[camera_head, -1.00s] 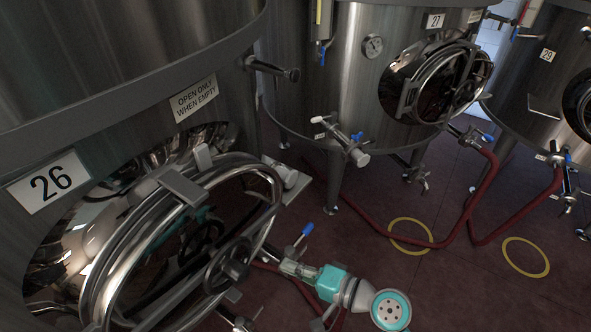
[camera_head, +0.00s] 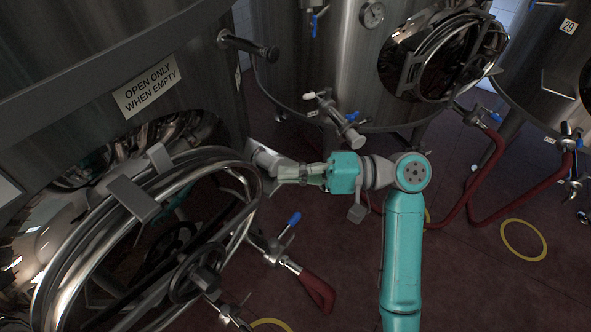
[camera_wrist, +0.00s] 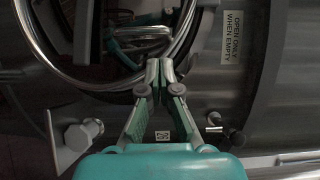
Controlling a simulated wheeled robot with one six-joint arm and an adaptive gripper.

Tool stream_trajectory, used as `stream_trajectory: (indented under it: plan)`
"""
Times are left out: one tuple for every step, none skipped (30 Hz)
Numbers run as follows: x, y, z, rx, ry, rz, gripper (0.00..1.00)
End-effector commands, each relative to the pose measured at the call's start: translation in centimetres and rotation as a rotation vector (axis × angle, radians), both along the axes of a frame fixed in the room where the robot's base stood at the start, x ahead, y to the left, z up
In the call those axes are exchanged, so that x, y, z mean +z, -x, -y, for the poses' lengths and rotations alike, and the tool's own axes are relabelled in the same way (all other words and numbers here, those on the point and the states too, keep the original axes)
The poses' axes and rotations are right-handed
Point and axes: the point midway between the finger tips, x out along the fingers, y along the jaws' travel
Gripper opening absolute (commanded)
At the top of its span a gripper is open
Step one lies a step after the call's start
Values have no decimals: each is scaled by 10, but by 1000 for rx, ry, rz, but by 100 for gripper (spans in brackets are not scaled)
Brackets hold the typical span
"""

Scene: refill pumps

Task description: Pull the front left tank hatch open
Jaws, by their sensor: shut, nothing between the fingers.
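The front left tank (camera_head: 60,75) fills the left of the head view, with an "OPEN ONLY WHEN EMPTY" label (camera_head: 146,86). Its oval hatch (camera_head: 245,215) has a bright steel rim, a dark centre and a handwheel (camera_head: 197,275). I cannot tell whether it is ajar. My gripper (camera_head: 282,172) is by the hatch's right edge, beside a grey bracket (camera_head: 262,154). In the wrist view my gripper (camera_wrist: 160,68) has its fingertips together and empty, just beside or over the curved hatch rim (camera_wrist: 105,85); contact is unclear. A bracket with a bolt (camera_wrist: 84,134) is at lower left there.
A blue-handled valve (camera_head: 285,235) with a red hose (camera_head: 316,290) sits below my gripper. A pipe stub (camera_head: 250,47) juts out above it. Tank 27 (camera_head: 310,65) stands behind, with another valve (camera_head: 338,118). Open red floor (camera_head: 470,285) lies at right.

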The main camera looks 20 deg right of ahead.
Motion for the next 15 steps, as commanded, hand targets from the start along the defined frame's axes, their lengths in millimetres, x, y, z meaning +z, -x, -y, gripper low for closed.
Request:
stream_trajectory:
  plan:
    - [0, -3, -11, 5, 0, 0, 0]
    - [0, -4, -15, 4, -1, 0, 0]
    - [0, -6, -22, 4, 0, 0, 0]
    - [0, -8, -27, 3, 0, 0, 0]
    - [0, -10, -31, 3, -1, 0, 0]
    - [0, -12, -37, 4, 0, 0, 0]
    - [0, -13, -41, 2, 0, 0, 0]
    - [0, -15, -45, 2, 0, 0, 0]
    - [0, -16, -49, 2, -1, 0, 0]
    - [0, -17, -52, 2, 0, 0, 0]
    - [0, -18, -55, 1, 0, 0, 0]
    - [0, -20, -58, 1, 0, 0, 0]
    - [0, -20, -60, 0, 0, 0, 0]
    - [0, -21, -61, -1, 0, 0, 0]
    - [0, -22, -63, -1, -1, 0, 0]
